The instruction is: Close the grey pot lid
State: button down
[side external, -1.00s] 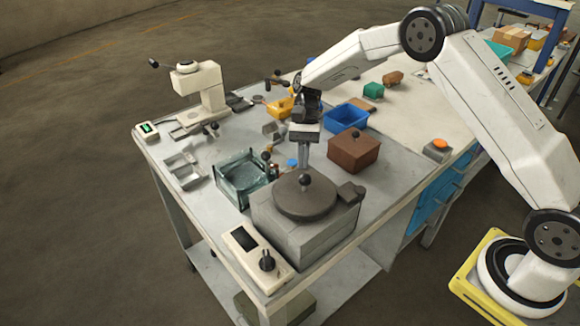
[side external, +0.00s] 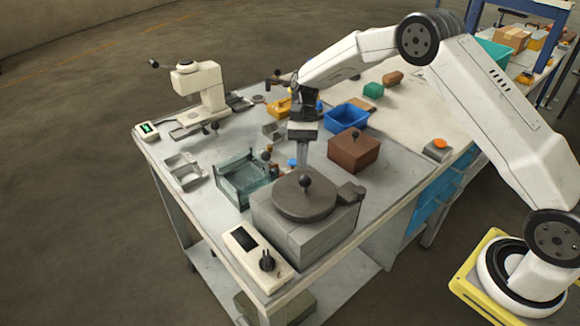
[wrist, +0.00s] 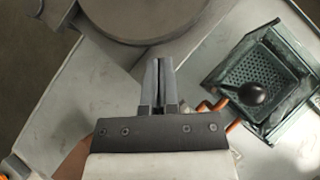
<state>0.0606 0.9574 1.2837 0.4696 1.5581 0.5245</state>
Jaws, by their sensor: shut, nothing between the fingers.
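The grey pot is a square grey block (side external: 305,230) at the near end of the bench. Its round dark-grey lid (side external: 290,205) lies flat on top, with a black ball knob (side external: 305,182) at its middle and a small bracket (side external: 351,191) at its right edge. My gripper (side external: 302,168) is shut and empty, pointing down just behind the lid, near the knob in the picture; I cannot tell whether it touches the lid. In the wrist view the shut fingertips (wrist: 159,60) show beside the lid's rim (wrist: 140,30).
A green glassy tray (side external: 241,190) with a perforated floor stands left of the pot. A brown lidded box (side external: 352,154) stands behind right, with a blue bin (side external: 346,117) beyond. A controller with a black knob (side external: 257,255) is in front. Bare bench lies right of the brown box.

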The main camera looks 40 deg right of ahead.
jog(key=d+f+v, duration=0.1)
jog(key=v, duration=1.1)
jog(key=shift+w+f, duration=0.15)
jog(key=shift+w, duration=0.25)
jog(key=shift+d, duration=0.15)
jog(key=shift+s, duration=0.1)
jog(key=s+f+n+t+h, duration=0.1)
jog(key=s+n+t+h, duration=0.1)
jog(key=s, duration=0.6)
jog(key=s+a+f+n+t+h, duration=0.1)
jog(key=s+n+t+h, duration=0.1)
jog(key=s, duration=0.7)
jog(key=s+a+f+n+t+h, duration=0.1)
jog(key=s+n+t, duration=0.3)
jog(key=s, duration=0.4)
jog(key=shift+s+f+n+t+h, duration=0.3)
jog(key=shift+s+f+t+h, duration=0.05)
jog(key=shift+f+t+h, duration=0.25)
